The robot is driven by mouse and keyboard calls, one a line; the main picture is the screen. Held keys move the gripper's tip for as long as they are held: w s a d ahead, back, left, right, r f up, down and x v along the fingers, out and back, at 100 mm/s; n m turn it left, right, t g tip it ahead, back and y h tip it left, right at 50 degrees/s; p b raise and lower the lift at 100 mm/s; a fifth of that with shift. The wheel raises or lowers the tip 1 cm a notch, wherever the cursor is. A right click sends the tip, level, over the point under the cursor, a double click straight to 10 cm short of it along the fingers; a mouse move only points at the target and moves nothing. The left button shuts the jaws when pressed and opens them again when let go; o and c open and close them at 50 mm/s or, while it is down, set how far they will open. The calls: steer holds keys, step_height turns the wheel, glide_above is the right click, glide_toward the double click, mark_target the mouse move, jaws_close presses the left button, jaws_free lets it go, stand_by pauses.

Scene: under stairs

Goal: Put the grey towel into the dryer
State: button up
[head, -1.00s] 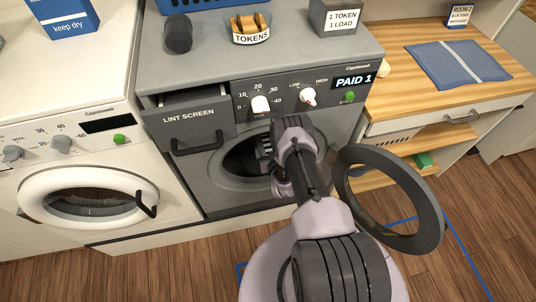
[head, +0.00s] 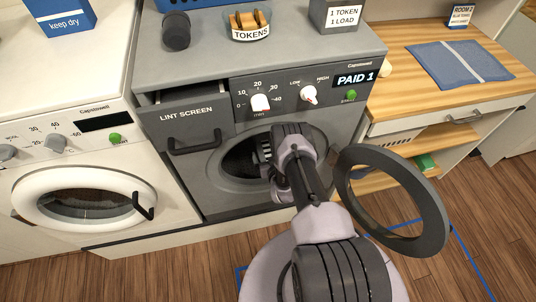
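The grey dryer (head: 190,172) stands in the middle of the head view. Its round door (head: 432,205) is swung wide open to the right. My gripper (head: 262,150) is at the dryer's round opening, pointing left and inward. My own arm covers part of the opening, and the fingertips are too small and dark to tell open from shut. I cannot see a grey towel; the inside of the drum (head: 238,160) is dark.
A lint screen drawer (head: 190,112) sits at the dryer's upper left. A white washer (head: 60,150) stands left with its door shut. A token bowl (head: 250,22) and a grey token box (head: 336,14) are on top. A blue towel (head: 458,64) lies on the wooden counter (head: 400,98) at right.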

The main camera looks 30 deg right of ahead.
steer(key=shift+s+a+r+p, duration=0.1)
steer(key=shift+s+r+p, duration=0.15)
steer(key=shift+r+p, duration=0.3)
steer(key=shift+s+r+p, duration=0.25)
steer(key=shift+r+p, duration=0.25)
steer(key=shift+p, duration=0.05)
steer(key=p+v, duration=0.4)
steer(key=v, duration=0.6)
steer(key=shift+s, duration=0.15)
steer(key=shift+s+a, duration=0.1)
steer(key=shift+s, duration=0.15)
